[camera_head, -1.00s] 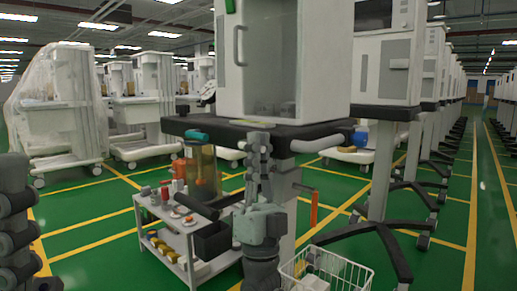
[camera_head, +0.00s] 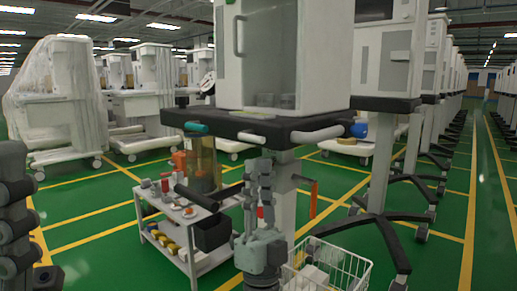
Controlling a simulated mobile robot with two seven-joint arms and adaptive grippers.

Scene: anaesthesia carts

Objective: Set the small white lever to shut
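The anaesthesia cart with a white cabinet (camera_head: 285,60) stands straight ahead, with a dark worktop edge (camera_head: 285,131) and a white front handle (camera_head: 316,135). I cannot clearly make out the small white lever. My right gripper (camera_head: 260,168) points up from the bottom of the view. Its fingers are in front of the cart's column, below the worktop edge. Nothing is visibly held, and the finger gap is unclear. My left arm shows at the far left edge; its gripper is not in view.
A low white trolley (camera_head: 192,262) with bottles and a black bin (camera_head: 212,233) stands left of my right arm. A white wire basket (camera_head: 350,268) is at the lower right. Another cart's dark legs (camera_head: 372,220) spread on the green floor. An orange handle (camera_head: 313,199) hangs right of the column.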

